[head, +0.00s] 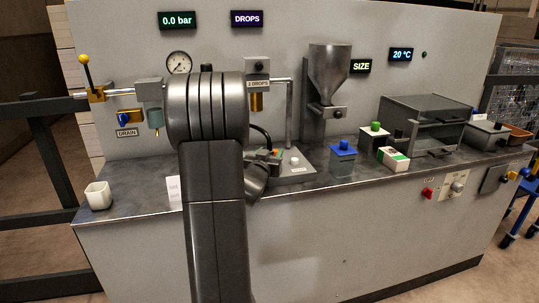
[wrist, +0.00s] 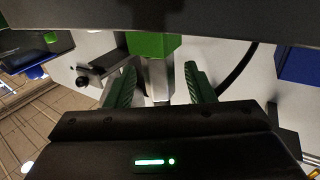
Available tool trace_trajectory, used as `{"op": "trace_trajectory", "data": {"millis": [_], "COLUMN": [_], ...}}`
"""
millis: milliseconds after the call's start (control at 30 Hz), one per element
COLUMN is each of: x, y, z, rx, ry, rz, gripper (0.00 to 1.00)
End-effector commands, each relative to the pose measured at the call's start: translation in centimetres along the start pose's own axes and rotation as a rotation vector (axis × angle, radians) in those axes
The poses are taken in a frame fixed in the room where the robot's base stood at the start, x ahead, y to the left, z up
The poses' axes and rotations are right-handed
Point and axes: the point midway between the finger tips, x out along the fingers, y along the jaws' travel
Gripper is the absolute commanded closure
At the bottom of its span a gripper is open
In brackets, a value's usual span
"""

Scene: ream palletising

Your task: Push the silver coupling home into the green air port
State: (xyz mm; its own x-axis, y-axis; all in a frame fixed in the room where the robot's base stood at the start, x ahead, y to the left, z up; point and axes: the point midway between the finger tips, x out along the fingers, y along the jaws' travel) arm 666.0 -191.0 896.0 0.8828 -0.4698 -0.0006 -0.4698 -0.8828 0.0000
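In the wrist view the silver coupling (wrist: 157,80) stands between the two green fingers of my gripper (wrist: 160,88). A narrow gap shows on each side of it, so the fingers are open around it and not clamped. The coupling's far end meets a green block (wrist: 153,45), which looks like the green air port. I cannot tell how deep the coupling sits in it. In the head view my arm hides most of this area, and the coupling and port cannot be made out there.
A black hose (wrist: 238,72) curves right of the fingers, with a blue block (wrist: 298,64) beyond. On the bench stand a white cup (head: 98,196), a blue-topped block (head: 343,157), a green-buttoned box (head: 375,139) and a small green-and-white box (head: 394,158). The bench's front left is mostly clear.

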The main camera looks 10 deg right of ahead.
Motion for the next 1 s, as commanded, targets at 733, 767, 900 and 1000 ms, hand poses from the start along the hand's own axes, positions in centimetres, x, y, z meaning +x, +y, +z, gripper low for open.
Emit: {"op": "trace_trajectory", "data": {"millis": [733, 767, 900, 1000], "x": [-10.2, -10.8, -12.7, -13.5], "y": [-0.1, -0.1, -0.1, 0.0], "z": [-0.1, -0.1, -0.1, 0.0], "rx": [0.0, 0.0, 0.0, 0.0], "ry": [-0.001, 0.0, 0.0, 0.0], "rz": [-0.003, -0.003, -0.002, -0.001], "gripper": [0.51, 0.51, 0.51, 0.51]}}
